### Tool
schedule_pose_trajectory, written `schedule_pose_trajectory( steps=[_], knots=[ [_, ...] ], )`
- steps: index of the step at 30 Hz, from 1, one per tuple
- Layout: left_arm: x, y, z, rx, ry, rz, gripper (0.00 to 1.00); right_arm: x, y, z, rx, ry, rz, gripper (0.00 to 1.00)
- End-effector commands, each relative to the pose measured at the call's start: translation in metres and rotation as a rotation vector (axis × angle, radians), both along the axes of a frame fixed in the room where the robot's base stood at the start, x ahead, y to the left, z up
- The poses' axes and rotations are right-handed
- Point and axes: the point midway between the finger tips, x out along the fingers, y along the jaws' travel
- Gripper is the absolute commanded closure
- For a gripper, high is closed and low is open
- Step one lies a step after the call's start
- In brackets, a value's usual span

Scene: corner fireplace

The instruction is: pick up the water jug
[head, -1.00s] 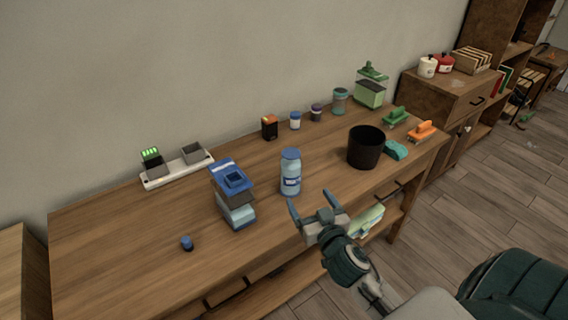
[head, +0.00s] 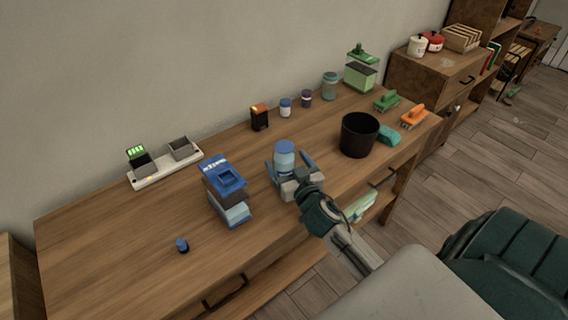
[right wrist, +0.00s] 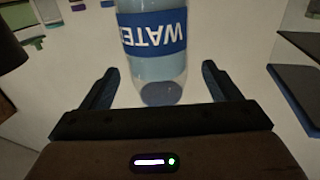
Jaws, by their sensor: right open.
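The water jug (head: 284,157) is a light blue bottle with a blue cap, standing upright on the wooden table. My right gripper (head: 289,165) is open, with one finger on each side of the jug in the head view and its palm in front of the lower part. In the right wrist view the jug (right wrist: 153,62) shows its dark blue WATER label, centred between the two spread fingertips of the gripper (right wrist: 158,78). A gap shows on each side. My left gripper is not in view.
A blue-topped box (head: 226,191) stands just left of the jug. A black bin (head: 359,136) is to its right, with a teal item (head: 389,135) beside it. Small jars and a black-orange box (head: 259,118) stand behind. A small blue-capped item (head: 182,245) is at front left.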

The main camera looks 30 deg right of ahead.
Motion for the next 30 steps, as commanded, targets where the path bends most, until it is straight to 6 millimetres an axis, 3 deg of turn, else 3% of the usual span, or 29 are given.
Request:
schedule_pose_trajectory(
  steps=[3, 9, 18, 27, 28, 30],
  knots=[
    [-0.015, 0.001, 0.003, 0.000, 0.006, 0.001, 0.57, 0.012, -0.003, 0.006, 0.000, -0.001, -0.001, 0.17],
    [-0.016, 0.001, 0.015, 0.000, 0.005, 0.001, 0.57, 0.041, -0.009, 0.007, 0.001, 0.000, -0.001, 0.17],
    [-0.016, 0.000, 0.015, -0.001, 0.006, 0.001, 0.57, 0.046, -0.010, 0.004, 0.000, 0.000, 0.000, 0.17],
    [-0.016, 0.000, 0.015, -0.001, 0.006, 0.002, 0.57, 0.045, -0.010, 0.004, 0.000, 0.000, 0.000, 0.73],
    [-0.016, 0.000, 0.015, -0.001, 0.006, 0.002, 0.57, 0.045, -0.010, 0.004, 0.000, 0.000, 0.000, 0.78],
    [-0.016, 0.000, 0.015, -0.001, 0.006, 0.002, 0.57, 0.046, -0.010, 0.005, 0.000, -0.002, 0.001, 0.78]
  ],
)
